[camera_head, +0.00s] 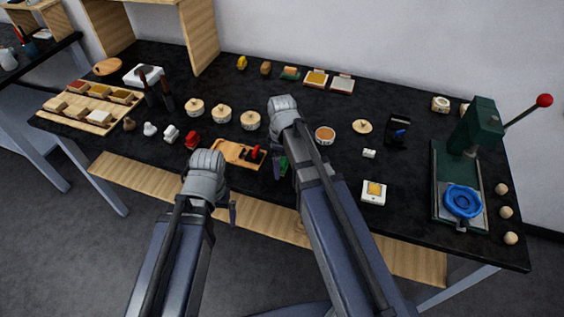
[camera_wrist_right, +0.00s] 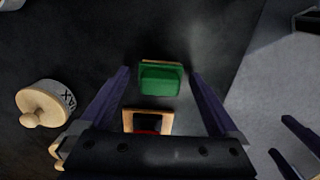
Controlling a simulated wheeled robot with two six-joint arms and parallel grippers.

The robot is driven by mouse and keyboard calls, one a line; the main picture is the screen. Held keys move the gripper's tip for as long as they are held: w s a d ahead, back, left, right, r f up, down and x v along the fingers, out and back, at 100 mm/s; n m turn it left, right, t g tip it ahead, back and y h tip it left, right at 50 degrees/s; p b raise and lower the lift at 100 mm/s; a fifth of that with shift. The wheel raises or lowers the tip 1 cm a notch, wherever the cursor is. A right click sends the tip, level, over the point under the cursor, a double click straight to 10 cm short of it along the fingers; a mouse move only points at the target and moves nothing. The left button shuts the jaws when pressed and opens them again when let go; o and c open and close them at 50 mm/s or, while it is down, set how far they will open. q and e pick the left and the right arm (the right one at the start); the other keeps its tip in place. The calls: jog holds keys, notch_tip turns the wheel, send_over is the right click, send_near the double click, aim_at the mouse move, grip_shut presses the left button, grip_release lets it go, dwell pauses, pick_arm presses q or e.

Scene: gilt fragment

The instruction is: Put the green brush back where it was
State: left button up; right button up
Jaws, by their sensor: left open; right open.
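The green brush (camera_wrist_right: 160,80), with a thin wooden edge, lies on the black table between the spread fingers of my right gripper (camera_wrist_right: 159,75). I cannot tell whether the fingers touch it. In the head view the brush (camera_head: 284,166) is partly hidden by my right arm, which also hides most of that gripper. A wooden tray (camera_head: 226,149) with red and black items lies just left of the brush, and its end (camera_wrist_right: 126,121) shows in the wrist view. My left gripper (camera_head: 232,214) is open and empty in front of the table's near edge.
Round lidded pots (camera_head: 222,114) stand behind the tray; one lidded pot (camera_wrist_right: 45,104) is left of my right gripper. Several small blocks (camera_head: 290,73) line the back. A green press (camera_head: 478,127) stands at the right. Bare table lies around the white box (camera_head: 373,198).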

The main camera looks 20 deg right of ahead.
aim_at(282, 161)
notch_tip(282, 161, up, 12)
jog(key=p, duration=1.1)
